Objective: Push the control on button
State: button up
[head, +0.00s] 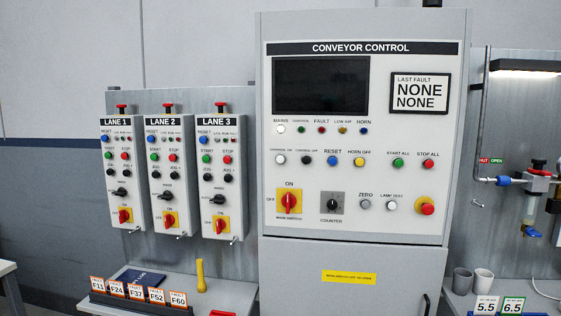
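The conveyor control panel (354,230) is a grey cabinet in the middle of the head view. Its control on button (280,159) is a small white round button at the left end of the button row, under a small label. The black control off button (306,160) is just to its right. The control lamp (300,130) above is a dark green. The mains lamp (280,129) beside it is white and looks bright. The red main switch (289,202) on a yellow plate is below, its handle upright toward ON. My gripper is not in view.
Blue reset (331,161), yellow horn off (359,162), green start all (398,163) and red stop all (428,164) share the row. Three lane boxes (168,180) hang at left above a shelf (225,292) with fault cards. Cups (483,279) stand at right.

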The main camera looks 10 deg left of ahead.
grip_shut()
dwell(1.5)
